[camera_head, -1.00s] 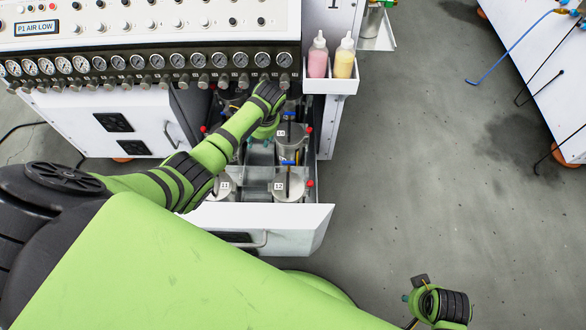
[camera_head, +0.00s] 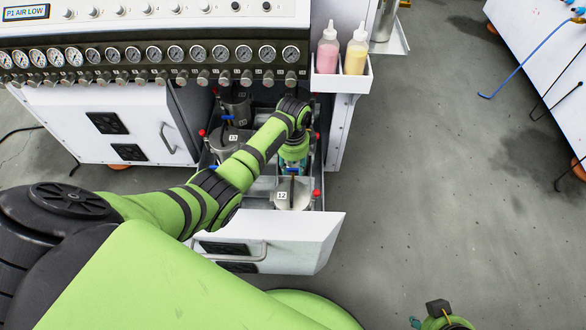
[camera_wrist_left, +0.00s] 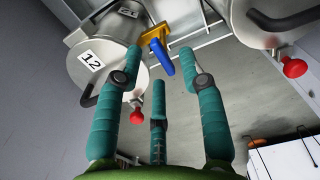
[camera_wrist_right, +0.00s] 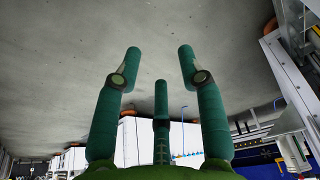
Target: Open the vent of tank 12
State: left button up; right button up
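Tank 12 (camera_head: 296,192) is a grey metal can with a "12" label at the front right of the open drawer. In the left wrist view its lid (camera_wrist_left: 106,72) fills the upper left. A valve with a yellow body (camera_wrist_left: 155,33) and a blue lever (camera_wrist_left: 163,57) shows beside the lid; a red knob (camera_wrist_left: 138,116) is below it. My left gripper (camera_head: 292,166) is over the drawer just behind tank 12's label. Its three fingers are spread and empty, with the blue lever between the upper two in view; contact cannot be told. My right gripper (camera_wrist_right: 160,65) is open and empty.
The drawer front (camera_head: 280,237) stands pulled out. Tank 13 (camera_head: 232,138) and other tanks crowd the drawer behind. A gauge panel (camera_head: 150,55) overhangs it. A white bottle holder (camera_head: 342,82) hangs at the right.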

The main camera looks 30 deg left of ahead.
pick_arm(q)
jog(key=shift+f, duration=0.55)
pick_arm(e)
jog(key=shift+v, duration=0.8)
pick_arm(q)
grip_shut()
pick_arm(e)
jog(key=shift+w, duration=0.1)
